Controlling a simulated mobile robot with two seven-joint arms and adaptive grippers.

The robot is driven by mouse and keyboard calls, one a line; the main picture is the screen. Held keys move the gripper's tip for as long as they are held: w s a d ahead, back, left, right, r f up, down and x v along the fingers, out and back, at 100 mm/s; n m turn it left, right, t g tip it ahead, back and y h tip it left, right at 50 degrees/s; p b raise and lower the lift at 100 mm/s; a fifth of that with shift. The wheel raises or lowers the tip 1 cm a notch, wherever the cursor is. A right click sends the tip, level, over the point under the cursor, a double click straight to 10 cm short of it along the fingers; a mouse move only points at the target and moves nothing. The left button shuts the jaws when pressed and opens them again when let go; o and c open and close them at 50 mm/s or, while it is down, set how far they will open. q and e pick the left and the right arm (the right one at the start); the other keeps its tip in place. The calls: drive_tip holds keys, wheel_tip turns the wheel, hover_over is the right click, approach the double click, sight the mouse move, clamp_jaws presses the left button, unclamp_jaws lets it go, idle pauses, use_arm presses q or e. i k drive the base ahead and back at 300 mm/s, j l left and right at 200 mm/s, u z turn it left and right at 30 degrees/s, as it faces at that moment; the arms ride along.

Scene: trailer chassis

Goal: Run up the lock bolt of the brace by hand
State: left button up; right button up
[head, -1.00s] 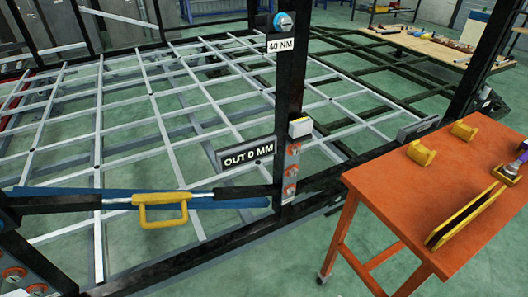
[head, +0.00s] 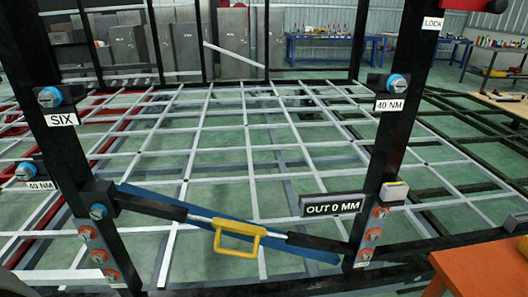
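The brace runs between two black posts, sloping down to the right, with black end sections, a bare metal rod and a yellow handle (head: 238,238) in its middle. A blue bar (head: 170,204) lies behind it. At its left end a black block carries a blue-ringed bolt (head: 98,211). Another blue-headed bolt (head: 396,83) sits on the right post above a "40 NM" label. A "LOCK" label (head: 432,23) is higher on that post; I cannot tell which bolt is the lock bolt. An "OUT 0 MM" display (head: 333,206) is beside the right post. Neither gripper is in view.
The left post (head: 75,130) bears a "SIX" label and blue-headed bolts. Orange-ringed bolts (head: 373,234) sit low on both posts. An orange table (head: 480,265) stands at the lower right. A white grid frame (head: 250,150) spreads behind the brace. Blue workbenches (head: 318,45) stand far back.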

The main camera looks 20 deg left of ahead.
sight(98, 210)
drive_tip(key=u, duration=1.85)
